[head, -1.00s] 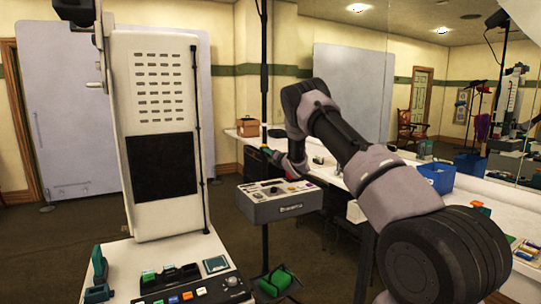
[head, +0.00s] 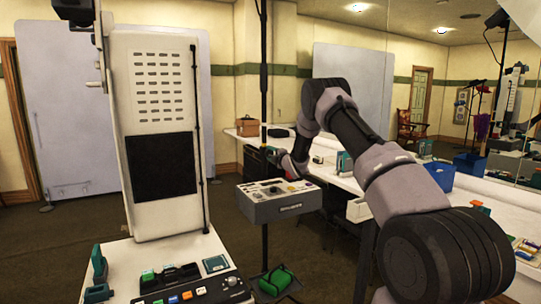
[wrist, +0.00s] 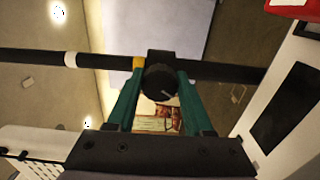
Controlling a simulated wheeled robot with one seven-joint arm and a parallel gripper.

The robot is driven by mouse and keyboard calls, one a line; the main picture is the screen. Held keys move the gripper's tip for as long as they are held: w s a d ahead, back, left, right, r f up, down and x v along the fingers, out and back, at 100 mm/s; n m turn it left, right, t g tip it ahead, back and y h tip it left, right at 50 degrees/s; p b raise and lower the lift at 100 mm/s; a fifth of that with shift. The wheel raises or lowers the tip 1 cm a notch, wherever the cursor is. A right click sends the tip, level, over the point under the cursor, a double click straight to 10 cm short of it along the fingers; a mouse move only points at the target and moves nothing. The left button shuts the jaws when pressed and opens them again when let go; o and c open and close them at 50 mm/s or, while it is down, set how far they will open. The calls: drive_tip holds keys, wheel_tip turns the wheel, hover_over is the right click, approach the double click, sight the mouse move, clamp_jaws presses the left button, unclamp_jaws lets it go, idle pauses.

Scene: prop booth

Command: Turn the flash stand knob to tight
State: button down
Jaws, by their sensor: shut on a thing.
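The flash stand is a thin black pole (head: 263,60) standing upright left of my arm in the head view. In the wrist view its pole (wrist: 105,61) runs across the picture, with a white band and a yellow band. A dark round knob (wrist: 160,82) with a small pale mark at its lower right sits on a black collar on the pole. My gripper (wrist: 160,88) has its two green fingers shut on the knob, one on each side. In the head view my gripper (head: 273,155) is small and partly hidden beside the pole.
A grey control box (head: 282,207) stands just below my gripper. A tall white panelled cabinet (head: 160,60) with a button console (head: 190,292) is on the left. A long white counter (head: 345,182) with a blue bin (head: 440,175) runs along the mirror at right.

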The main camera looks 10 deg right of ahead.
drive_tip(key=shift+m, duration=1.1)
drive_tip(key=shift+f, duration=0.1)
drive_tip(key=shift+c, duration=1.5)
unclamp_jaws()
drive_tip(key=shift+s, duration=0.1)
drive_tip(key=v, duration=1)
drive_tip(key=shift+s, duration=0.3)
drive_tip(key=shift+d, duration=0.15)
